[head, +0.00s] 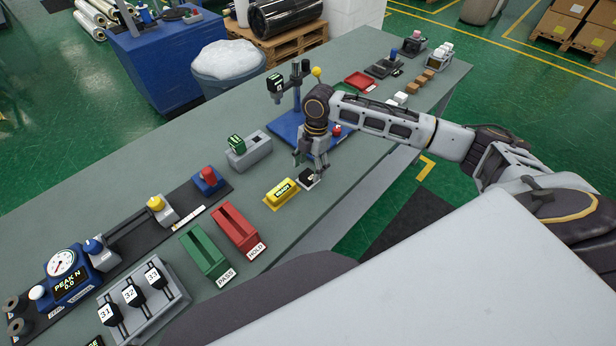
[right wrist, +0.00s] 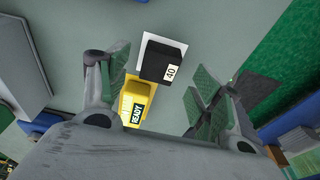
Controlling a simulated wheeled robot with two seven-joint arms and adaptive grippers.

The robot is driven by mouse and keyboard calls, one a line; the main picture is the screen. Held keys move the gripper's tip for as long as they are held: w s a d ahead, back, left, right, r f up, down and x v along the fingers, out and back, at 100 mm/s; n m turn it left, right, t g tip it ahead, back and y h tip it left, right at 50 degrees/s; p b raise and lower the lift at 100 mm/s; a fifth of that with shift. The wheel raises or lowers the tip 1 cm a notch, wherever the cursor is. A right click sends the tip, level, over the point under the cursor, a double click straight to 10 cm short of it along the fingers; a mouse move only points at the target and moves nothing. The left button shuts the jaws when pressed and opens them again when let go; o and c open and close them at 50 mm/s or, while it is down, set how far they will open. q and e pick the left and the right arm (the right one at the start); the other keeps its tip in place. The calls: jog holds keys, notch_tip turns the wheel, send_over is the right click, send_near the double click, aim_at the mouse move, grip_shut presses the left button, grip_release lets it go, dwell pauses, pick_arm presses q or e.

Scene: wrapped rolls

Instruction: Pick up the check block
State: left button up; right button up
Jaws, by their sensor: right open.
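A small black block (right wrist: 165,61) with a white "40" label, which I take as the check block, sits on a white square pad in the right wrist view. In the head view the same block (head: 309,179) is partly hidden under my right gripper (head: 309,172). My right gripper is open and just above the block. In the right wrist view the block lies between and beyond the spread fingers (right wrist: 158,85), with nothing gripped. My left gripper is not in view.
A yellow READY block (head: 283,192) lies close by on the left. Red HOLD (head: 240,228) and green PASS (head: 204,252) trays stand nearer me. A blue-based press stand (head: 290,122) is just behind the gripper. The grey tabletop (head: 335,190) to the right is narrow, with its edge close.

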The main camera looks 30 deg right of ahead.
aim_at(308, 175)
jog(key=shift+s+a+f, duration=0.1)
jog(key=shift+a+f, duration=0.05)
jog(key=shift+f, duration=0.7)
jog(key=shift+a+f, duration=0.15)
jog(key=shift+f, duration=0.65)
jog(key=c, duration=1.1)
jog(key=shift+r, duration=0.1)
jog(key=shift+r, duration=4.95)
jog(key=shift+r, duration=0.1)
